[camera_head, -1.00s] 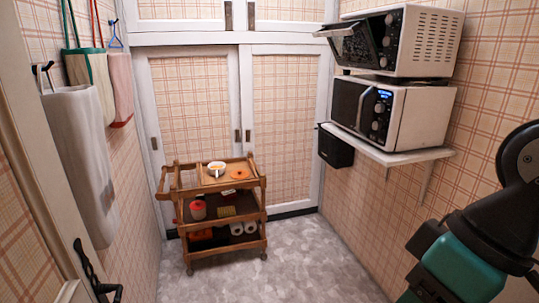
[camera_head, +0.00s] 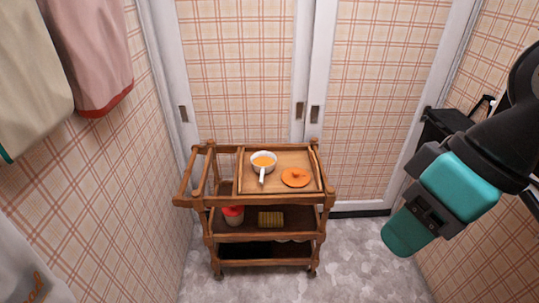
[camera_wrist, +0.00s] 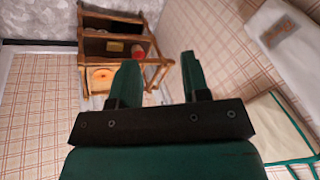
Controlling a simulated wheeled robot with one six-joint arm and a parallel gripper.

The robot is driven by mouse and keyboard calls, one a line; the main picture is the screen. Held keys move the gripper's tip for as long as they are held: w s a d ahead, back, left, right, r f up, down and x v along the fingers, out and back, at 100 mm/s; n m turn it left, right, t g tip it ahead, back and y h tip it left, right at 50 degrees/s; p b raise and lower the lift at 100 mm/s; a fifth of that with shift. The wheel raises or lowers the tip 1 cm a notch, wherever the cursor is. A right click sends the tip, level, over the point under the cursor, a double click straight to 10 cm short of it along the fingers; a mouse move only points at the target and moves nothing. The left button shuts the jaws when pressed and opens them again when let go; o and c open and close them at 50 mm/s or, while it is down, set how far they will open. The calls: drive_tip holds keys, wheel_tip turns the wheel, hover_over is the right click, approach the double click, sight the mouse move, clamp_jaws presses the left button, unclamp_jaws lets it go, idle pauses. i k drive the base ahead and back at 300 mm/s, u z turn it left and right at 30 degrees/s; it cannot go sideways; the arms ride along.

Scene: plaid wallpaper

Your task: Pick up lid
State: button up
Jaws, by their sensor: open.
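The orange round lid (camera_head: 296,178) lies on a wooden tray (camera_head: 286,158) on top of a wooden trolley (camera_head: 325,197). It is right of a small white pot (camera_head: 263,159) whose contents look orange. My gripper (camera_head: 403,236) hangs to the right of the trolley in the head view, apart from the lid. In the wrist view my gripper (camera_wrist: 158,72) is open and empty, its two green fingers spread.
A red-topped container (camera_head: 233,215) and a yellowish item (camera_head: 270,219) are on the middle shelf. White sliding doors (camera_head: 308,90) stand behind the trolley. Cloths (camera_head: 92,50) hang at left. A black box (camera_head: 443,127) is at right. Grey floor (camera_head: 365,262) is clear right of the trolley.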

sight(295, 177)
drive_tip(key=u, duration=0.3)
drive_tip(key=i, duration=1.4)
drive_tip(key=u, duration=0.35)
